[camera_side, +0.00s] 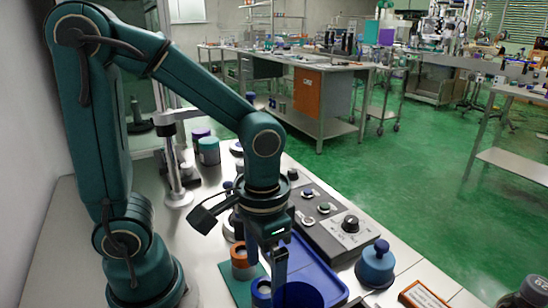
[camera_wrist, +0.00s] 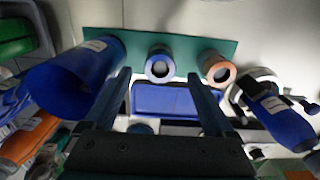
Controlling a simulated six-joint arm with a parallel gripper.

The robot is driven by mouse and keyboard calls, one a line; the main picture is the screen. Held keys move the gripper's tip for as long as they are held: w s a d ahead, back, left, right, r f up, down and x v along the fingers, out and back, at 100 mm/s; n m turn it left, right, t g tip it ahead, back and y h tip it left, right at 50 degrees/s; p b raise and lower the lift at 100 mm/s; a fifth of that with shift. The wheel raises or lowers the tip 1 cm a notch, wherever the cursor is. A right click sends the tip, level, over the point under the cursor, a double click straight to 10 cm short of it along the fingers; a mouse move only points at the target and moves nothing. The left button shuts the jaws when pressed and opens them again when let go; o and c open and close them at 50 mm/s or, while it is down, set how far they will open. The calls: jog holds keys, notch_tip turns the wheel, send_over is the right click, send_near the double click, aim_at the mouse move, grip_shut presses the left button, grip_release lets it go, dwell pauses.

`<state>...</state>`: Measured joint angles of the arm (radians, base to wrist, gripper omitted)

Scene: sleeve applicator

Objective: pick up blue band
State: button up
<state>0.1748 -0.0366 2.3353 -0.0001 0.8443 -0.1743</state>
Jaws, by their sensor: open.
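The blue band (camera_side: 261,287) is a short ring standing on a teal mat (camera_side: 231,275), partly cut by the lower frame edge. My gripper (camera_wrist: 158,72) is open, with one finger on each side of the blue band in that picture. In the side view my gripper (camera_side: 279,272) points down beside the band. I cannot tell whether the fingers touch it. An orange band (camera_side: 242,264) stands on the same mat, to the right of the blue band in the wrist view (camera_wrist: 217,68).
A large blue cylinder (camera_side: 299,294) stands close to the blue band, left of it in the wrist view. A blue tray (camera_side: 318,264) lies behind. A blue knobbed object (camera_side: 376,268) and a grey control box (camera_side: 345,234) stand to the right.

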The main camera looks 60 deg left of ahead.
jog(key=shift+f, duration=1.4)
grip_shut()
